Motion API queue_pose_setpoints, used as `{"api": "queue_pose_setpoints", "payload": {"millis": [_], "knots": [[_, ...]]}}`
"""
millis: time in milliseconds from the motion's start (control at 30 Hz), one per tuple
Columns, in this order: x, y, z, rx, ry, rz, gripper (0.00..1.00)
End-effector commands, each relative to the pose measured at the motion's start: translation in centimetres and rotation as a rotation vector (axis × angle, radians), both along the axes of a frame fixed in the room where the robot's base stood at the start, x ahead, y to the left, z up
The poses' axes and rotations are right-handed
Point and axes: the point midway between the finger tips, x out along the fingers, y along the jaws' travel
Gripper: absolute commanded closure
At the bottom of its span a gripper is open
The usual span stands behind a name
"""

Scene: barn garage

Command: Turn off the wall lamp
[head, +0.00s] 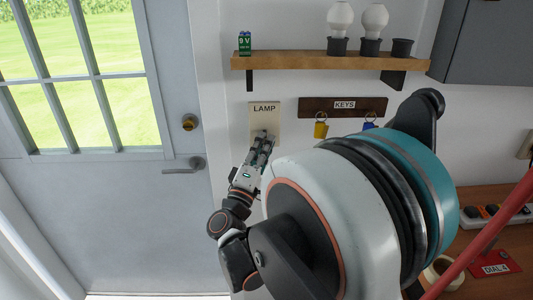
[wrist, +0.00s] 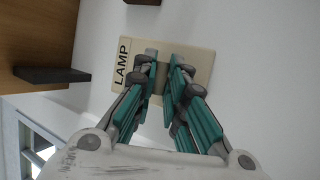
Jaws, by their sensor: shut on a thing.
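A beige switch plate marked LAMP (head: 264,112) is on the white wall, below the wooden shelf and right of the door. My gripper (head: 264,138) is at the lower part of this plate. In the wrist view the LAMP plate (wrist: 203,60) lies straight ahead, behind the fingers. There my gripper (wrist: 164,72) has its two teal-sided fingers around the switch in the plate's middle, shut on it. The fingers hide most of the switch, so its position cannot be told. The wall lamp itself cannot be made out.
A KEYS rack (head: 343,107) with hanging keys is close on the right. The grey door (head: 110,200) with its handle (head: 185,166) is on the left.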

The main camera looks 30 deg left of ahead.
Motion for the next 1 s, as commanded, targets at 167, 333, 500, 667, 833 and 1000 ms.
{"api": "queue_pose_setpoints", "payload": {"millis": [167,333,500,667,833,1000], "knots": [[0.17,0.17,-0.73,0.043,-0.084,0.000,1.00],[0.27,0.19,-0.81,0.070,-0.131,-0.001,1.00],[0.33,0.19,-0.81,0.082,-0.153,-0.001,1.00],[0.34,0.19,-0.78,0.085,-0.156,-0.001,1.00],[0.35,0.18,-0.78,0.085,-0.155,-0.001,1.00],[0.34,0.17,-0.79,0.085,-0.155,-0.001,0.68]]}}
